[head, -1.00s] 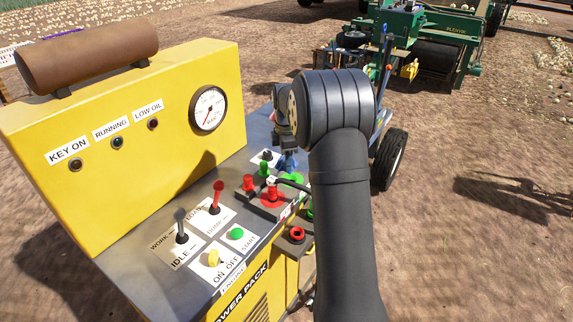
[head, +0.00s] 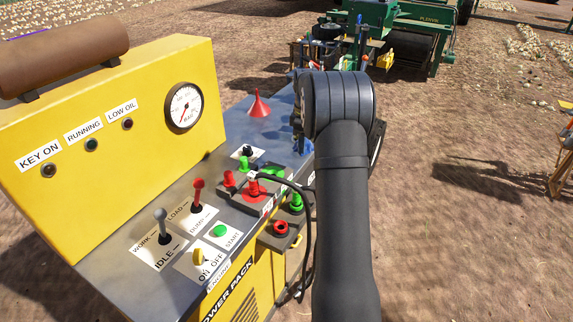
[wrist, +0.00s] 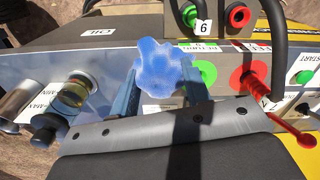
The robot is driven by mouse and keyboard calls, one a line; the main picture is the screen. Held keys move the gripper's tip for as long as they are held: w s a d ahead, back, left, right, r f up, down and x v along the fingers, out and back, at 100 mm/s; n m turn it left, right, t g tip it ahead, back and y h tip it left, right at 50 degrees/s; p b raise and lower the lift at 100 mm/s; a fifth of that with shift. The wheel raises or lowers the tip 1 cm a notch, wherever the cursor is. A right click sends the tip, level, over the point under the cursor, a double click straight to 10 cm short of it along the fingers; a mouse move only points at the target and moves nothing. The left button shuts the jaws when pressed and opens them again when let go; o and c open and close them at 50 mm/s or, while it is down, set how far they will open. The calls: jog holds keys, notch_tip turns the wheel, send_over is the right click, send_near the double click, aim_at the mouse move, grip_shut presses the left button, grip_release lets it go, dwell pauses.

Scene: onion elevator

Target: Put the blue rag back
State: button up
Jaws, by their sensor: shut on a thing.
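The blue rag (wrist: 162,75) is a crumpled, light blue cloth in the middle of the wrist view. My gripper (wrist: 160,92) is shut on it, with one bluish finger at each side of the cloth. The rag is above the grey top of the power pack, left of a green disc (wrist: 206,72). Whether it touches the top is unclear. In the head view my wrist hides most of the gripper, and only a bit of blue shows at its left edge, over the far right part of the yellow power pack (head: 120,150).
A red funnel (head: 259,106) stands on the top left of my wrist. Levers (head: 197,195), red and green fittings (head: 254,187) and a black hose (head: 308,230) are nearer. In the wrist view, a jar of yellowish liquid (wrist: 76,92) stands left of the rag. A green machine (head: 420,35) is behind.

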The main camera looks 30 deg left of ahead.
jog(key=w+d+m, duration=0.2)
jog(key=w+d, duration=0.1)
send_over(289, 163)
jog(key=shift+m, duration=0.4)
notch_tip(289, 163, down, 7)
jog(key=shift+s, duration=0.1)
jog(key=shift+f, duration=2.05)
jog(key=shift+f, duration=0.15)
jog(key=o, duration=1)
jog(key=shift+c, duration=0.2)
